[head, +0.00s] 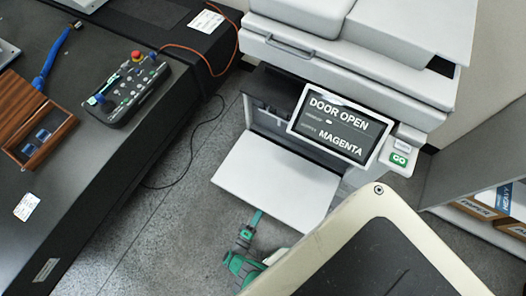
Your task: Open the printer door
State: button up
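The white printer (350,60) stands at the top right. Its front door (277,180) is folded down and lies open as a flat white panel, with a dark opening behind its upper edge. The tilted screen (341,125) reads "DOOR OPEN" and "MAGENTA". My gripper (256,217), with green and dark parts, is just below the door's lower edge. Its tip appears at or under that edge; I cannot tell whether it touches. Its finger gap cannot be made out, and part of it is hidden behind my own pale body part.
A green GO button (398,159) is right of the screen. A dark table (120,160) at left holds a control box (128,90) and a wooden case (36,120). A shelf with boxes (480,208) is at right. Grey floor lies between table and printer; a black cable (190,160) crosses it.

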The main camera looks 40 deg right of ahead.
aim_at(262, 207)
jog(key=shift+w, duration=0.2)
jog(key=shift+s, duration=0.3)
jog(key=shift+r, duration=0.1)
jog(key=shift+r, duration=0.1)
jog(key=shift+w+a+r, duration=0.1)
jog(key=shift+r, duration=1.35)
jog(key=s+a+r, duration=0.6)
jog(key=s+r, duration=0.3)
jog(key=s, duration=0.3)
jog(key=shift+a+r, duration=0.15)
jog(key=shift+r, duration=0.25)
jog(key=shift+s, duration=0.1)
